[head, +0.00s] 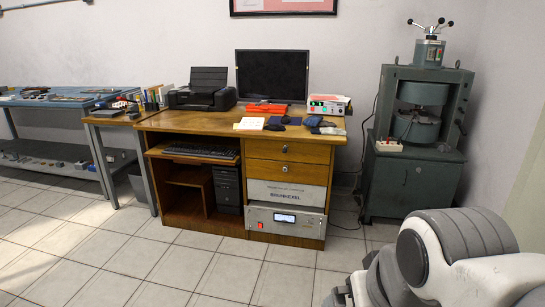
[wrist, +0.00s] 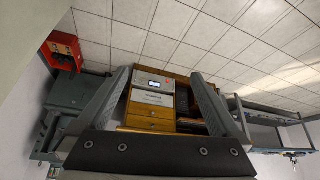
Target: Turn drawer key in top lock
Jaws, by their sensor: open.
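The wooden desk (head: 210,122) stands against the back wall in the head view. Its top drawer (head: 310,153) is shut and has a small round silver lock (head: 284,148). A second drawer (head: 310,173) below it is shut and has a similar lock (head: 284,169). Whether a key sits in either lock is too small to tell. My gripper (wrist: 160,76) is open and empty in the wrist view, well away from the desk. The desk's drawers (wrist: 150,114) show upside down between its fingers.
A white instrument (head: 286,220) with a lit display sits below the drawers. A monitor (head: 271,76), printer (head: 202,90) and dark cloths (head: 285,120) are on the desk. A green-grey magnet machine (head: 414,140) stands at the right. Tiled floor before the desk is clear.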

